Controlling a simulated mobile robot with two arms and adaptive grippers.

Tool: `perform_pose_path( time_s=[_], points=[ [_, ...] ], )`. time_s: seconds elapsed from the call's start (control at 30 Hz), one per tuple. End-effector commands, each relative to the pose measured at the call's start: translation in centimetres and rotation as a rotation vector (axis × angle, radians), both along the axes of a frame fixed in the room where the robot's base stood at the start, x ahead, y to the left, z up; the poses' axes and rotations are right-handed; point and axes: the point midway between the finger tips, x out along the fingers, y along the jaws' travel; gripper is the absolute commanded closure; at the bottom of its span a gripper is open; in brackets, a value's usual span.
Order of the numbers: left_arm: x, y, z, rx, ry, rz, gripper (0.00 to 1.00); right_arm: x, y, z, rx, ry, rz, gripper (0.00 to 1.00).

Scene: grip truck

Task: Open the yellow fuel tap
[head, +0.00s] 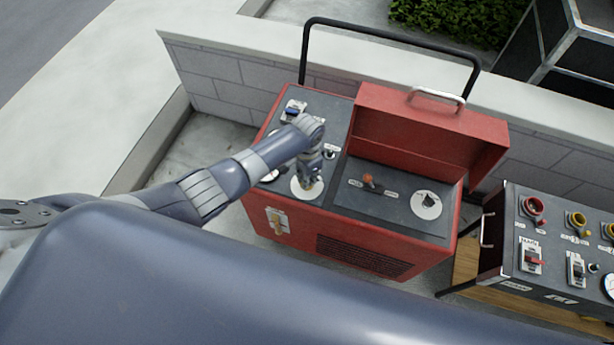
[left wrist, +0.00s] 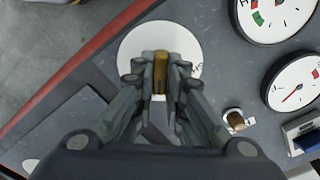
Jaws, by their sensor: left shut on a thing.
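The red machine (head: 370,220) has a grey top panel with dials and switches. In the left wrist view a yellow tap handle (left wrist: 162,65) stands on a round white plate (left wrist: 188,40) on this panel. My left gripper (left wrist: 160,82) is shut on this handle, with a finger on each side. In the head view my left gripper (head: 309,183) is over the white plate (head: 299,189) and hides the handle. My right gripper is in neither view.
A raised red lid (head: 425,128) stands behind the right panel, which has an orange lever (head: 370,181) and a white dial (head: 426,204). A black control box (head: 555,240) stands at the right. A low wall runs behind.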

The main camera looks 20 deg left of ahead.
Motion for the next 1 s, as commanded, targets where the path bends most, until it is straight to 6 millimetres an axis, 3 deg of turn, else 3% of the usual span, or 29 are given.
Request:
perform_pose_path(
  time_s=[0.3, 0.8, 0.83, 0.9, 1.0],
  points=[
    [0.07, -0.01, 0.04, -0.001, -0.002, -0.105, 1.0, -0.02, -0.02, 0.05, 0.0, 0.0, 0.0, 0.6],
    [0.08, -0.02, 0.05, -0.001, -0.002, -0.12, 1.0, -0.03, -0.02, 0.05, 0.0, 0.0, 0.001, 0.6],
    [0.09, -0.02, 0.05, -0.001, -0.002, -0.12, 0.84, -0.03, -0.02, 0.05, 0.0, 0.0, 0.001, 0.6],
    [0.08, -0.02, 0.05, -0.001, -0.002, -0.12, 0.68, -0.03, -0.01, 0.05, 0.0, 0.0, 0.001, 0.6],
    [0.07, -0.01, 0.04, -0.001, -0.002, -0.12, 0.68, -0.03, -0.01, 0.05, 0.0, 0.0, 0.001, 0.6]
  ],
)
